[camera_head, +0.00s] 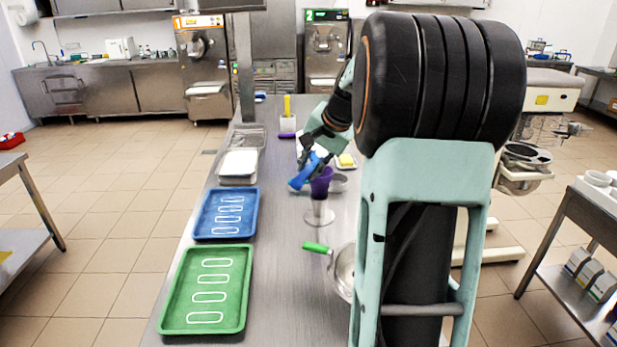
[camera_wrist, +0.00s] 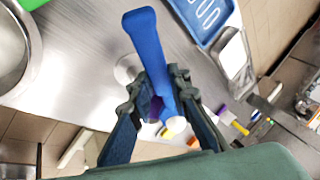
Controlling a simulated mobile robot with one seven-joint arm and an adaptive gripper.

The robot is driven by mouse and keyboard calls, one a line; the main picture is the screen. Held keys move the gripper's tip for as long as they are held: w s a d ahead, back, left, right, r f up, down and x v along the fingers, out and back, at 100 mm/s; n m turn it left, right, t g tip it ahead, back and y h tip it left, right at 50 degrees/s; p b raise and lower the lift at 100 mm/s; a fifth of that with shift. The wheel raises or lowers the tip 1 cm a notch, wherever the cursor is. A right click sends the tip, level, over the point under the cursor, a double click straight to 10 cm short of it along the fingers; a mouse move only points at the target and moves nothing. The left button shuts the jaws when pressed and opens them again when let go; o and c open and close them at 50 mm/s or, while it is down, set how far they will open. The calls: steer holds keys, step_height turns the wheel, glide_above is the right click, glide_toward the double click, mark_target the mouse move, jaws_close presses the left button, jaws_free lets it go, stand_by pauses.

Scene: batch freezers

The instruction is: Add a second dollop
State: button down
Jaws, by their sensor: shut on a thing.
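My gripper (camera_head: 316,160) is shut on a blue tool (camera_head: 303,178), above the long steel counter. In the wrist view the tool's broad blue end (camera_wrist: 143,30) points up the picture, and a rounded white part (camera_wrist: 175,124) shows at its other end. I cannot tell whether that white part is a dollop or part of the tool. In the wrist view the cup (camera_wrist: 156,108) is mostly hidden by the tool and a finger. The inside of the cup is not visible.
A blue tray (camera_head: 197,214) and a green tray (camera_head: 180,290) lie along the counter's left side. A metal bowl (camera_head: 342,272) with a green-handled tool (camera_head: 316,247) sits near my arm. A yellow-handled item (camera_head: 287,106) and a yellow block (camera_head: 346,160) stand farther back.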

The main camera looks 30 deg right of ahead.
steer(key=shift+s+d+f+m+t+y+b, duration=0.25)
steer(key=shift+t+y+b, duration=0.4)
steer(key=shift+b, duration=2)
steer(key=shift+s+d+f+m+t+y+b, duration=0.15)
steer(key=shift+f+t+y+b, duration=0.5)
steer(key=shift+b, duration=1.95)
steer(key=shift+s+d+m+t+y+b, duration=0.2)
steer(key=shift+t+b, duration=0.8)
steer(key=shift+b, duration=1.65)
steer(key=t+y+b, duration=0.1)
steer(key=b, duration=0.4)
steer(key=f+t+b, duration=0.1)
steer(key=t+b, duration=0.1)
steer(key=b, duration=0.3)
steer(key=shift+s+m+y, duration=0.15)
steer(key=shift+m+y, duration=0.15)
steer(key=shift+y, duration=0.1)
steer(key=shift+t+b, duration=0.6)
steer(key=shift+b, duration=0.25)
steer(key=shift+s+d+r+p, duration=0.1)
steer(key=shift+d+r+p, duration=0.15)
steer(key=shift+p, duration=0.3)
